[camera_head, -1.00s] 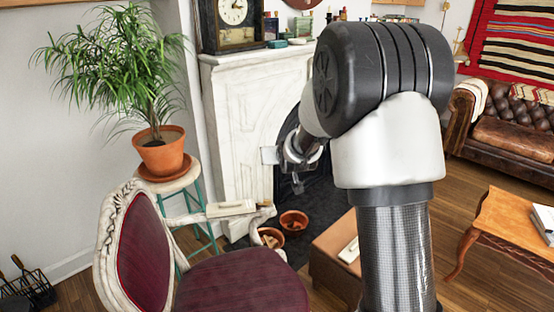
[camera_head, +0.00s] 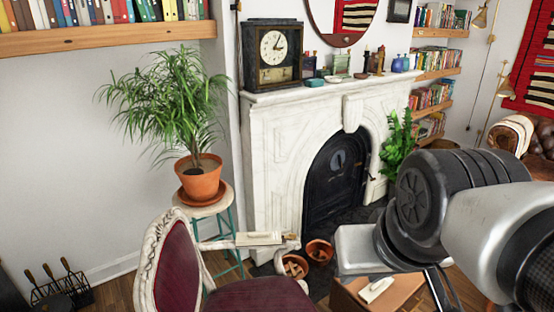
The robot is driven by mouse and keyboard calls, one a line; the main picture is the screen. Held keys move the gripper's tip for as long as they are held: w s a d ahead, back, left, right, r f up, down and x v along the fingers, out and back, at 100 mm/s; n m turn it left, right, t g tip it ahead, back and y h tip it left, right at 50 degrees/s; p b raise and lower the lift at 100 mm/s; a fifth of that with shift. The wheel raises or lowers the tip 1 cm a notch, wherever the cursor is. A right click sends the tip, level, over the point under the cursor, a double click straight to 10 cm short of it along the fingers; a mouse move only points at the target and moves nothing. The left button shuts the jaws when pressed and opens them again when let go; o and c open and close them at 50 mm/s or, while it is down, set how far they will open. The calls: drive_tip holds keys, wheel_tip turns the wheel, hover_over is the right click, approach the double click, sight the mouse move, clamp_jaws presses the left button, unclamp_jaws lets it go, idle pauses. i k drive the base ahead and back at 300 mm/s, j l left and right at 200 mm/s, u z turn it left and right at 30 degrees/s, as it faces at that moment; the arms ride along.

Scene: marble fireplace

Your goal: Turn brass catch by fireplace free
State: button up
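The fireplace (camera_head: 283,165) is a white marble surround with a black, arched iron front (camera_head: 335,185) in its opening. Small fittings show on the iron front, but I cannot make out a brass catch with certainty. My arm reaches in from the right, in front of the hearth. My gripper (camera_head: 440,290) seems to be the dark narrow parts at the lower right, partly hidden by my arm; its fingers are not clear, and I cannot see whether it is open. It appears apart from the iron front.
A carved chair (camera_head: 152,255) with dark red upholstery stands in front. A potted plant (camera_head: 202,185) sits on a stool at left. Terracotta pots (camera_head: 320,250) stand by the hearth. A brown box (camera_head: 395,297) is near my arm. A clock (camera_head: 272,55) stands on the mantel.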

sight(292, 235)
drive_tip(key=k+l, duration=0.1)
drive_tip(key=l, duration=0.25)
drive_tip(key=k+l, duration=0.1)
drive_tip(key=l, duration=0.25)
drive_tip(key=k+l, duration=0.15)
drive_tip(key=l, duration=0.2)
drive_tip(key=l+u, duration=0.1)
drive_tip(key=l, duration=1)
drive_tip(key=i+l, duration=0.35)
drive_tip(key=l, duration=0.15)
drive_tip(key=i+l, duration=0.35)
drive_tip(key=i, duration=0.7)
drive_tip(key=l+u, duration=0.05)
